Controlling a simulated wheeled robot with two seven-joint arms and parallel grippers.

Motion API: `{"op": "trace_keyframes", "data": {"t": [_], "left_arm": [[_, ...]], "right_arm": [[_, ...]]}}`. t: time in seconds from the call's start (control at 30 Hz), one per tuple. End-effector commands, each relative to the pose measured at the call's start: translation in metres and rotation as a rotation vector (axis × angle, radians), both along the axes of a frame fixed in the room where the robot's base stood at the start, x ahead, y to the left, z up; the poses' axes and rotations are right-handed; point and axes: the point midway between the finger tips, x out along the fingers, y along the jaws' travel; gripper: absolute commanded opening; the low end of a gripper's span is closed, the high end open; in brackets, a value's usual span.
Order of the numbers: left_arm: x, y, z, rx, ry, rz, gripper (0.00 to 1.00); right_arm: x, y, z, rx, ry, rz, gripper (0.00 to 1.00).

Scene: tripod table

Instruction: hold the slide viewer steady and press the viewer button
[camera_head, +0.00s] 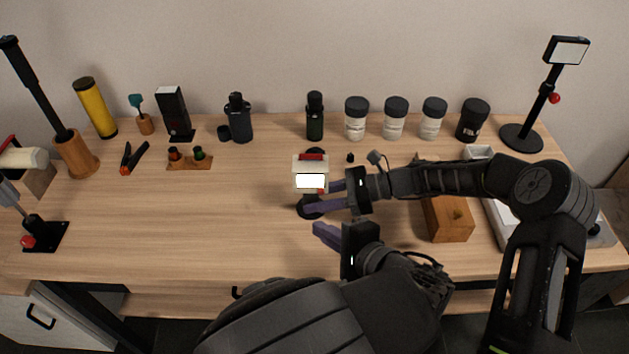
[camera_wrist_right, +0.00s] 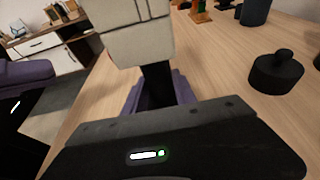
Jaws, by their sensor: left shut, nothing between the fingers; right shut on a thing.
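The slide viewer (camera_head: 302,170) is a cream box with a lit white screen (camera_head: 311,181) and a red strip on top. It stands on a black stem and round base near the middle of the table. A small red button (camera_head: 321,191) shows at its lower right. My right gripper (camera_head: 317,198) is shut on the viewer's dark stem (camera_wrist_right: 157,84), just below the cream body (camera_wrist_right: 130,40). My left gripper (camera_head: 318,229) is shut and empty, nearer the front edge and apart from the viewer. It also shows in the right wrist view (camera_wrist_right: 28,72).
A small black knobbed thing (camera_wrist_right: 277,73) lies beyond the viewer. A wooden block (camera_head: 447,220) stands right of my grippers, partly under my right arm. Several jars (camera_head: 356,118) and black bottles (camera_head: 315,117) line the back.

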Motion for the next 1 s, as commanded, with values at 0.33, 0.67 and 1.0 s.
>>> {"op": "trace_keyframes", "data": {"t": [0.33,0.67,1.0], "left_arm": [[0.0,0.0,0.0,0.0,0.0,0.0,0.0],[0.0,0.0,0.0,0.0,0.0,0.0,0.0],[0.0,0.0,0.0,0.0,0.0,0.0,0.0]], "right_arm": [[0.0,0.0,0.0,0.0,0.0,0.0,0.49],[0.0,0.0,0.0,0.0,0.0,0.0,0.58],[0.001,-0.027,0.008,-0.001,-0.001,-0.003,0.58]]}}
